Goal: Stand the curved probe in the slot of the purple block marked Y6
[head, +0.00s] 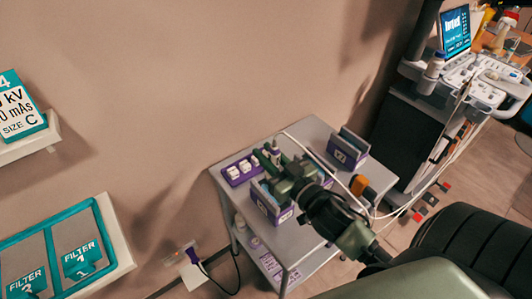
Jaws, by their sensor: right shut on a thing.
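My right gripper (268,158) reaches over the small grey trolley from the lower right. It is shut on a small pale thing (275,146), probably the curved probe; the fingers hide most of it, so I cannot confirm its shape. One purple block (347,150) with a slot and a white mark stands at the trolley's right side. Another purple block (268,207) stands at the front, partly covered by my gripper. Both marks are too small to read, so I cannot tell which is Y6. My left gripper is not in view.
A purple tray (233,179) with white pieces lies on the trolley (312,131) at the left. A white cable (330,172) crosses the top toward the ultrasound machine (470,85). An orange and black object (359,186) is at the right edge. The wall is behind.

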